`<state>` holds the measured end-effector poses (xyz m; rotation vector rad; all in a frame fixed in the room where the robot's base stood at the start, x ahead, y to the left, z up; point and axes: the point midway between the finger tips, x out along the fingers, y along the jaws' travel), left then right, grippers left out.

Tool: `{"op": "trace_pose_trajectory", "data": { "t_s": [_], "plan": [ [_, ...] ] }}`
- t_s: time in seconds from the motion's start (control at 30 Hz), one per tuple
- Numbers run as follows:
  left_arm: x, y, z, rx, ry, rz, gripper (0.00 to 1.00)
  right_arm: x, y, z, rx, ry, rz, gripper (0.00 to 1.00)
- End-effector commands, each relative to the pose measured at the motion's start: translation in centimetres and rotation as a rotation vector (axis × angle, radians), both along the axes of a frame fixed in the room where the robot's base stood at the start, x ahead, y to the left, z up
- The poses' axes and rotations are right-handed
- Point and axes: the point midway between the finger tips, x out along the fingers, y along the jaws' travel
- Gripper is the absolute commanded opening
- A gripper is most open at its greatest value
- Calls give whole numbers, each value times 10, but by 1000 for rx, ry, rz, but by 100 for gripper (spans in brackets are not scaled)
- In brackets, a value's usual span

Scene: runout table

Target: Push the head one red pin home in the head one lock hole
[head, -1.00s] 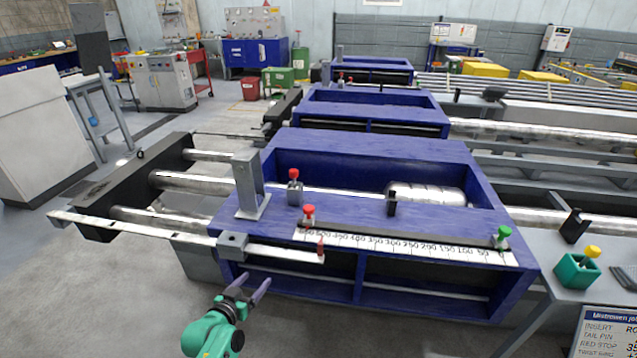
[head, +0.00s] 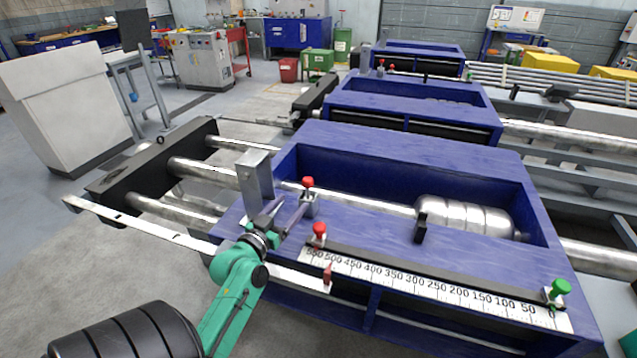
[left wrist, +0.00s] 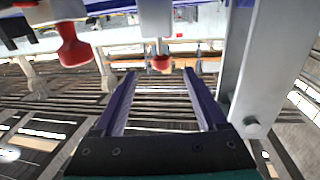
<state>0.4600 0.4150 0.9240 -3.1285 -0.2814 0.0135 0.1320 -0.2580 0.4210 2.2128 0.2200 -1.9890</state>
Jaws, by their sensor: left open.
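On the nearest blue head, a red-topped pin (head: 308,183) stands upright in a small grey block (head: 310,206) beside a grey post (head: 255,178). A second red-topped pin (head: 319,231) stands at the left end of the number scale (head: 430,284). My left gripper (head: 292,205) is open above the deck, between post and block, its fingers pointing at the first pin. In the left wrist view, which looks upside down, that pin (left wrist: 161,62) shows ahead between the fingertips (left wrist: 158,72), apparently apart from them. How deep the pin sits cannot be told.
A black upright stop (head: 421,228) and a green knob (head: 560,288) stand farther right. A metal cylinder (head: 465,215) lies in the trough.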

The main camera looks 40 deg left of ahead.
Motion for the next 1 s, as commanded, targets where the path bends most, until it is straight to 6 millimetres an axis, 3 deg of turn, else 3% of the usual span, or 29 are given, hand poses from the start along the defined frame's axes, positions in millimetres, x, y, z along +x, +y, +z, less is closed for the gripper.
{"op": "trace_pose_trajectory", "data": {
  "t_s": [0.33,0.47,0.63,0.73,0.93,1.0],
  "plan": [
    [79,14,2,-3,-2,0,74,-29,-1,19,-3,45,-1,50],
    [94,17,1,-2,0,0,74,-24,-1,23,-2,37,-1,50],
    [126,24,-1,-1,-1,0,74,-12,0,29,0,19,-1,50],
    [137,26,-2,-1,0,1,74,-12,0,29,0,19,-1,50],
    [137,26,-3,-1,1,0,74,-13,0,28,0,19,-1,50],
    [137,26,-3,-1,1,0,48,-13,0,28,0,20,-1,50]
  ]
}}
